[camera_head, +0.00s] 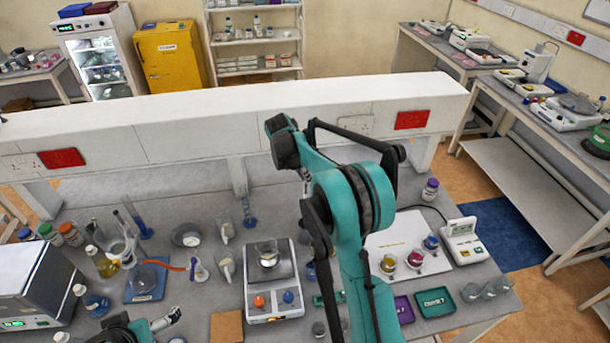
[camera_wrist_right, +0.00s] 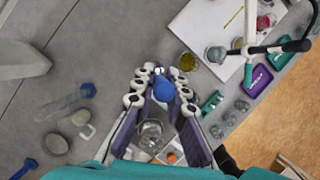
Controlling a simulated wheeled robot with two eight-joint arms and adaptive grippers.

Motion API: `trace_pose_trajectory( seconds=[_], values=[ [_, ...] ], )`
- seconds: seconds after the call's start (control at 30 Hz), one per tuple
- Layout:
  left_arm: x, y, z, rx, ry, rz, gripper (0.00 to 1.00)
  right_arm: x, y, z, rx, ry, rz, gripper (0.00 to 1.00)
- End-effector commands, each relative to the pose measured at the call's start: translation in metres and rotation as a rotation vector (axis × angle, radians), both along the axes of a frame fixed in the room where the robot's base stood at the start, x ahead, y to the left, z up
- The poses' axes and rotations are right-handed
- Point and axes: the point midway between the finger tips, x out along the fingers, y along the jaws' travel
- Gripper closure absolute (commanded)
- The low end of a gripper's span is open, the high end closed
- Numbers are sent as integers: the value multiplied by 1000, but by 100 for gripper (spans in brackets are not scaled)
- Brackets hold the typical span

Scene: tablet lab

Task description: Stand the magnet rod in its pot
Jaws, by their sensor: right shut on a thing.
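My right gripper (camera_wrist_right: 158,80) shows in the right wrist view with its two fingers closed in around a small piece. A round blue end (camera_wrist_right: 163,90) and a small white bit show between the fingertips. I take this as the magnet rod, though its length is not visible. In the head view my right arm (camera_head: 350,205) hides the fingertips and the rod. I cannot pick out the pot for certain in either view. My left gripper (camera_head: 165,320) shows only in part at the bottom left of the head view. Its jaws are unclear.
A stirrer (camera_head: 272,314) with a glass beaker (camera_head: 268,254) stands left of my right arm. A white mat (camera_head: 398,228) with coloured vessels lies to the right, beside a purple tray (camera_head: 404,309) and a green tray (camera_head: 436,302). Glassware crowds the left. A white shelf (camera_head: 200,120) spans the back.

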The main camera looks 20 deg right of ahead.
Motion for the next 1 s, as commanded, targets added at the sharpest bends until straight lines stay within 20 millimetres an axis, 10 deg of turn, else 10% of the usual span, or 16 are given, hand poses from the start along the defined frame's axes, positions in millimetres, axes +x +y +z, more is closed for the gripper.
trace_pose_trajectory(
  seconds=[1.0],
  values=[
    [0, 0, -47, 0, 0, 0, 0, 0, 0, -67, 0, 0, 0, 100]
  ],
)
